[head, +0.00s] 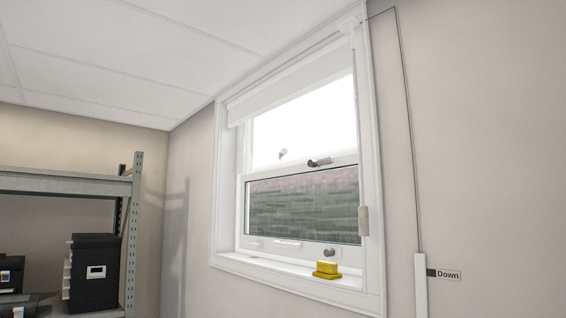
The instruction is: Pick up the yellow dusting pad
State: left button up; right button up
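The yellow dusting pad (327,270) sits on the white window sill (290,275), toward its right end. It is a small yellow block with a wider base, and a dark round knob shows just above it. Neither of my grippers shows in the head view. Nothing is touching the pad except the sill under it.
A white sash window (300,160) with a partly lowered blind is set in the wall. A cord runs to a white strip (421,285) beside a "Down" label (448,274). A metal rack (130,215) at left holds a black case (92,272).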

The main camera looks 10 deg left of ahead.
aim_at(327, 270)
jog(key=i+j+z, duration=0.1)
jog(key=z, duration=0.5)
jog(key=i+j+z, duration=0.25)
jog(key=j, duration=0.4)
jog(key=j+z, duration=0.25)
jog(key=j, duration=0.4)
jog(key=i+j+z, duration=0.1)
jog(key=j+z, duration=0.15)
jog(key=j, duration=0.45)
